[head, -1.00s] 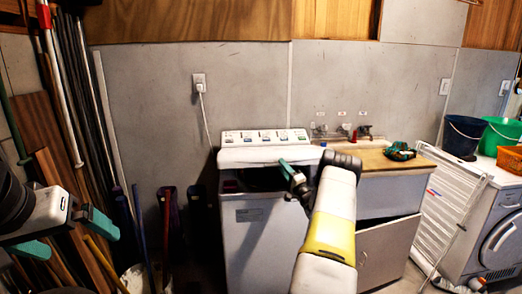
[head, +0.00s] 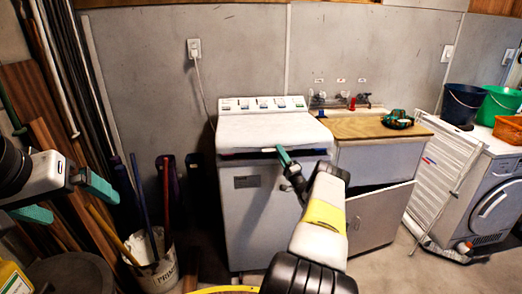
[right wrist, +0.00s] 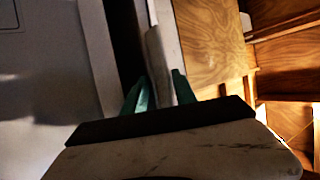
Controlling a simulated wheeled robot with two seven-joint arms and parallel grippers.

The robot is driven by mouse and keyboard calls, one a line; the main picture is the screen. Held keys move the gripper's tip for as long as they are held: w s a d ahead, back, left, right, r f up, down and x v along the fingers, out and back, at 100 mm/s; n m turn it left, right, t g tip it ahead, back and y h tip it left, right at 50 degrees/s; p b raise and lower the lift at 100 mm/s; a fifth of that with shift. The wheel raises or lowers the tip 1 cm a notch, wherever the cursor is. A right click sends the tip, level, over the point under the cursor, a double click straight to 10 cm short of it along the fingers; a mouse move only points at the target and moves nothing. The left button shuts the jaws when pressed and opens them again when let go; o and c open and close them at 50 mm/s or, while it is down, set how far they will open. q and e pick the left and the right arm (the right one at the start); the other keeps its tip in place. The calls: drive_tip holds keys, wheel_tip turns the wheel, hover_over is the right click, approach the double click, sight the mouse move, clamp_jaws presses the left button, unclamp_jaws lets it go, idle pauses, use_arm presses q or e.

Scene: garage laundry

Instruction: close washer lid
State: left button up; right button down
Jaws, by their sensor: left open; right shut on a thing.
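The white washer (head: 245,225) stands against the grey wall. Its lid (head: 265,132) lies almost flat over the top, with a thin dark gap beneath its front edge. My right gripper (head: 284,158) is at the lid's front edge, right of its middle. In the right wrist view its green fingers (right wrist: 160,88) are shut on the pale edge of the lid (right wrist: 160,50). The washer's front panel (right wrist: 45,70) shows at the left there. My left gripper (head: 84,206) is open and empty at the far left, away from the washer.
A sink cabinet (head: 375,220) with a wooden top stands right of the washer, its door ajar. A dryer (head: 490,215) stands further right. A white bucket (head: 155,265) with poles and leaning boards crowd the left.

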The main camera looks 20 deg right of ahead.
drive_tip(key=shift+w+r, duration=0.25)
drive_tip(key=shift+r, duration=0.05)
drive_tip(key=c, duration=1.2)
unclamp_jaws()
drive_tip(key=shift+w, duration=0.1)
drive_tip(key=shift+o, duration=0.4)
drive_tip(key=shift+a+f, duration=0.1)
drive_tip(key=shift+f, duration=0.05)
drive_tip(key=shift+s+f, duration=0.2)
drive_tip(key=shift+s, duration=0.05)
drive_tip(key=v, duration=0.7)
drive_tip(key=shift+s+f, duration=0.2)
drive_tip(key=shift+s, duration=0.1)
